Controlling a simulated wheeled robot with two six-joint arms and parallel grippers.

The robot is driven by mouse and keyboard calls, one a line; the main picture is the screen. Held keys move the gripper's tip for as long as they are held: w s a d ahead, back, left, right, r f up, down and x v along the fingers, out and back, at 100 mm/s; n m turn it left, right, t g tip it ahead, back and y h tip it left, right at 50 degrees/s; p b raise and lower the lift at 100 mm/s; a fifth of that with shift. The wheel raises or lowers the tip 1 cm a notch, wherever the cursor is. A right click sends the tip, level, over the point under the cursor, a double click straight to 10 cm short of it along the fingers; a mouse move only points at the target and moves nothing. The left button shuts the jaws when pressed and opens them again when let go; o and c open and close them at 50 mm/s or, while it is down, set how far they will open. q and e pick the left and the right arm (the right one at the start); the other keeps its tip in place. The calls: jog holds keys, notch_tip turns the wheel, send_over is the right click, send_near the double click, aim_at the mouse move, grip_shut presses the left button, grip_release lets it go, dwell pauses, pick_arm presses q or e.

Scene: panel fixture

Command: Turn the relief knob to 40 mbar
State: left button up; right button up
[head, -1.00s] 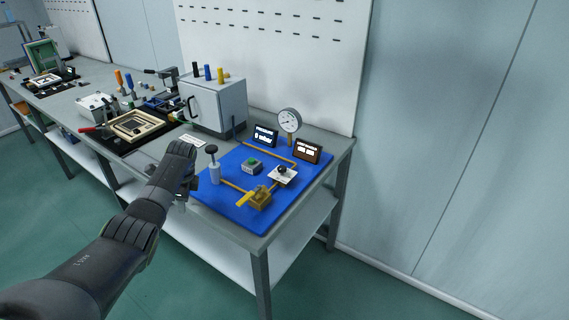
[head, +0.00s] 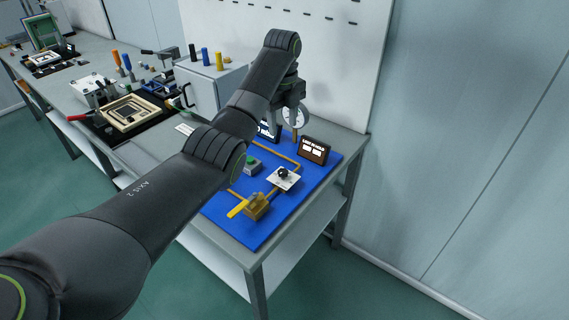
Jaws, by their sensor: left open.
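The relief knob (head: 284,173) is a small black knob on a white plate, standing on the blue panel (head: 236,229) on the bench. My left gripper (head: 291,116) is open and empty. In the picture it is above and behind the knob, in front of the round pressure gauge (head: 302,117), and apart from the knob. A second, brown-framed display (head: 313,149) is too small to read. My right gripper is out of view.
A yellow lever valve (head: 254,206) stands at the panel's front, and a green button box (head: 252,164) sits left of the knob. A white cabinet (head: 203,93) stands behind my arm. My left arm hides the hand pump. The floor right of the bench is clear.

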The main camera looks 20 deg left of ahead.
pick_arm(q)
send_near(283, 171)
notch_tip(283, 171, down, 7)
jog(key=shift+f+p, duration=0.15)
jog(key=shift+p, duration=0.3)
jog(key=shift+f, duration=0.5)
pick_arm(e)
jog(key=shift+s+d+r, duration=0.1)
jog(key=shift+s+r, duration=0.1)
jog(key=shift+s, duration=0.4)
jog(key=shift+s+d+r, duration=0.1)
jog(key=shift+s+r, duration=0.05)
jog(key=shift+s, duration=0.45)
pick_arm(q)
jog(key=c, duration=1)
jog(key=shift+o, duration=0.2)
